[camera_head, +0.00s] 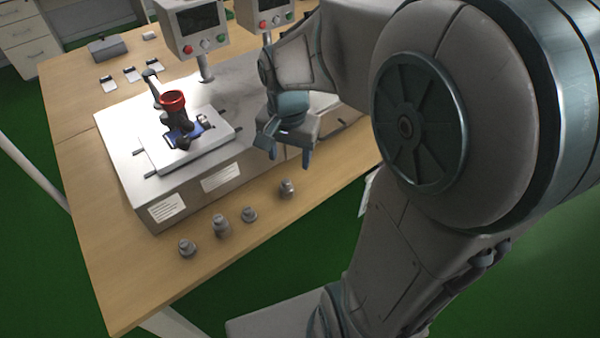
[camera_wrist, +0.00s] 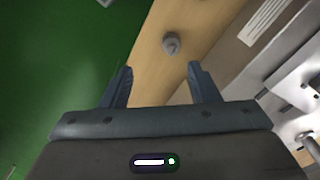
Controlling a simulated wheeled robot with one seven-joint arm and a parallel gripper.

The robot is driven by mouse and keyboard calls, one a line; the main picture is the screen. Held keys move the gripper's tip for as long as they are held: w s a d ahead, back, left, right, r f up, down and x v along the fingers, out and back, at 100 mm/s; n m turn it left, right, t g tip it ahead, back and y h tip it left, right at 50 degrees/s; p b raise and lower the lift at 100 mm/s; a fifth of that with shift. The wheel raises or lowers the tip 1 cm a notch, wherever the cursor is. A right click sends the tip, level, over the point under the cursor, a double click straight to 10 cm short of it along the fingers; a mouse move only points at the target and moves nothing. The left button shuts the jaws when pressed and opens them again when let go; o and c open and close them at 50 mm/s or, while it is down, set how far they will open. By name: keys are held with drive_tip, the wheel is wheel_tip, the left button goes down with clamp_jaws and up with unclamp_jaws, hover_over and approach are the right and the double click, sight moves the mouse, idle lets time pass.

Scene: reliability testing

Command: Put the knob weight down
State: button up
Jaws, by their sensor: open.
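Several small grey knob weights stand upright on the wooden table (camera_head: 120,290) in front of the test machine. In the head view they are a far-left weight (camera_head: 187,249), a taller one (camera_head: 221,226), a third (camera_head: 249,214) and a right-hand one (camera_head: 287,189) standing apart from the others. My gripper (camera_head: 290,155) is open and empty above the table by the machine's front side. In the wrist view one weight (camera_wrist: 171,43) stands on the table beyond the open fingertips of my gripper (camera_wrist: 160,72), apart from them. I cannot tell which weight the task means.
The grey test machine (camera_head: 190,190) fills the table's middle, with a red-ringed fixture (camera_head: 173,101) on its plate. Display boxes (camera_head: 190,28) stand behind. Small cards (camera_head: 131,74) and a grey box (camera_head: 107,48) lie at the back. The front-left table is clear.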

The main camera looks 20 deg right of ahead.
drive_tip(key=s+r+n+t, duration=0.1)
drive_tip(key=s+r+n, duration=0.1)
drive_tip(key=s+n, duration=0.5)
drive_tip(key=shift+s+n+t, duration=0.3)
drive_tip(key=shift+s+n, duration=0.1)
drive_tip(key=shift+s, duration=0.8)
